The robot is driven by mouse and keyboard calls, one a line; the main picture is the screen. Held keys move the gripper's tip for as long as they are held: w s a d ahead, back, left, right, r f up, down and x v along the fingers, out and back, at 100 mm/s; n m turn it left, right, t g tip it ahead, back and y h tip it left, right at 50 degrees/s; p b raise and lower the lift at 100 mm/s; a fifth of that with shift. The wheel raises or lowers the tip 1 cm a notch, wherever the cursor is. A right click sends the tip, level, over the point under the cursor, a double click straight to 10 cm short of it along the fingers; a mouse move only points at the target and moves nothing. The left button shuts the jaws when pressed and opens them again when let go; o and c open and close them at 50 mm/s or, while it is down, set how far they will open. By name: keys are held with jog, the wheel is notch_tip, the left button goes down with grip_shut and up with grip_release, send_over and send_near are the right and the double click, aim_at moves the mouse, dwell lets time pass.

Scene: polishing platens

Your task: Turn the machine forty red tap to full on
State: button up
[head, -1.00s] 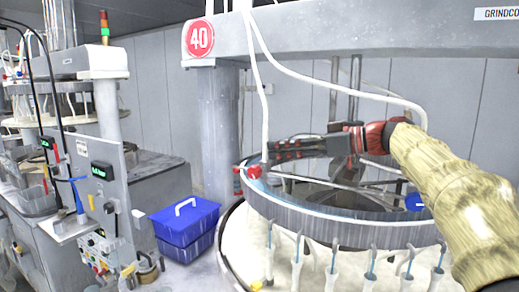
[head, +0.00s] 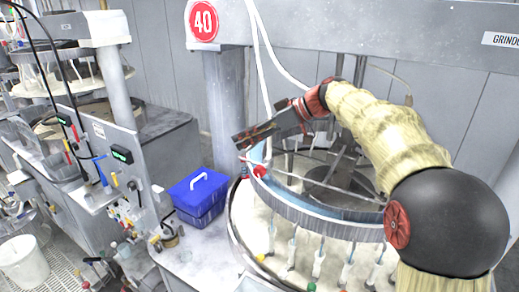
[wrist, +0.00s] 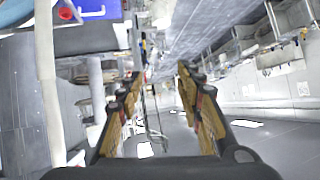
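The sign "40" (head: 203,20) marks the machine in the head view. A small red tap (head: 260,172) sits on the left rim of its round ring (head: 310,215). My gripper (head: 244,138) is above and slightly left of the red tap in the picture, apart from it, pointing left. In the wrist view my gripper (wrist: 158,82) has its two fingers well apart, with nothing between them. The tap's exact handle position is too small to tell.
A blue box (head: 198,197) with a white handle stands left of the ring; it also shows in the wrist view (wrist: 95,10). White hoses (head: 266,70) hang close behind my gripper. A grey column (head: 222,105) stands behind. A white bucket (head: 24,262) is at lower left.

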jog(key=a+h+p, duration=0.1)
jog(key=p, duration=0.3)
jog(key=m+g+h+p, duration=0.1)
jog(key=h+p, duration=0.5)
send_over(260, 166)
jog(key=s+d, duration=0.2)
jog(key=d, duration=0.1)
notch_tip(260, 166, down, 6)
jog(key=f, duration=0.1)
jog(key=shift+a+p+x, duration=0.15)
jog(key=shift+p+x, duration=0.4)
jog(key=shift+x, duration=1.3)
jog(key=shift+a+p+x, duration=0.2)
jog(key=shift+p+x, duration=0.35)
jog(key=shift+x, duration=1.3)
jog(key=shift+w+r, duration=0.15)
jog(key=shift+c, duration=0.7)
jog(key=c, duration=0.8)
grip_shut()
